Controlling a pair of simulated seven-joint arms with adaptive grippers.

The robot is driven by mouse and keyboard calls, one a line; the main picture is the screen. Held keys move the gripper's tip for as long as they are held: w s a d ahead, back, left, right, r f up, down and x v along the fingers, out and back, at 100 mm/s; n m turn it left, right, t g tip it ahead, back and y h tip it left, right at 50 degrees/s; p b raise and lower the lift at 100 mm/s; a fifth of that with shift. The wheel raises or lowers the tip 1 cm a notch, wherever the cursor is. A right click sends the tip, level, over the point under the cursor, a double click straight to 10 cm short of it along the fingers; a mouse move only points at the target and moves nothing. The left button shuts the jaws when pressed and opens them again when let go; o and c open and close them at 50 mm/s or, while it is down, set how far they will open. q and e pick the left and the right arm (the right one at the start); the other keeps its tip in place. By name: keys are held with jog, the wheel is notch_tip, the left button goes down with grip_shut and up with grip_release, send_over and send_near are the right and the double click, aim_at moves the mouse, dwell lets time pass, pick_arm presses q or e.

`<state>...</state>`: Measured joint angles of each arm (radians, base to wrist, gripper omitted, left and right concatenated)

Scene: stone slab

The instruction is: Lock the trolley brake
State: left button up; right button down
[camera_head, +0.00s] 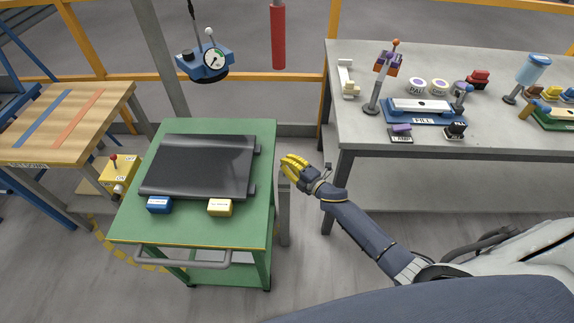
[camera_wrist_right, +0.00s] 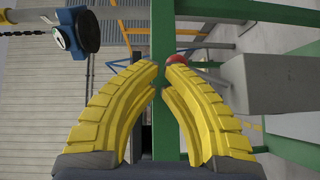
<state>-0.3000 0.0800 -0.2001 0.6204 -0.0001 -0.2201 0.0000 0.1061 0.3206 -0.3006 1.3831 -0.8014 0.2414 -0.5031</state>
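The green trolley (camera_head: 125,227) stands left of centre in the head view. My right gripper (camera_head: 284,163), with yellow fingers, is in the air just beyond the trolley's right edge. In the wrist view its fingertips (camera_wrist_right: 161,64) nearly meet, with no object clearly held between them. A red ball knob (camera_wrist_right: 178,59) shows partly behind one fingertip; I cannot tell whether they touch. A grey block (camera_wrist_right: 262,82) is close to the knob; a grey upright (camera_head: 284,212) stands below the gripper in the head view. I cannot make out which part is the brake. My left gripper is out of view.
A grey workbench (camera_head: 440,165) with several fixtures stands right, a wooden table (camera_head: 65,115) left. A blue hoist unit (camera_head: 205,62) hangs behind the trolley.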

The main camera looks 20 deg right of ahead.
jog(key=shift+s, duration=0.1)
jog(key=s+d+r, duration=0.6)
jog(key=s, duration=0.4)
jog(key=shift+s+d+r, duration=0.15)
jog(key=shift+s+r, duration=0.05)
jog(key=shift+s, duration=0.1)
dwell(0.3)
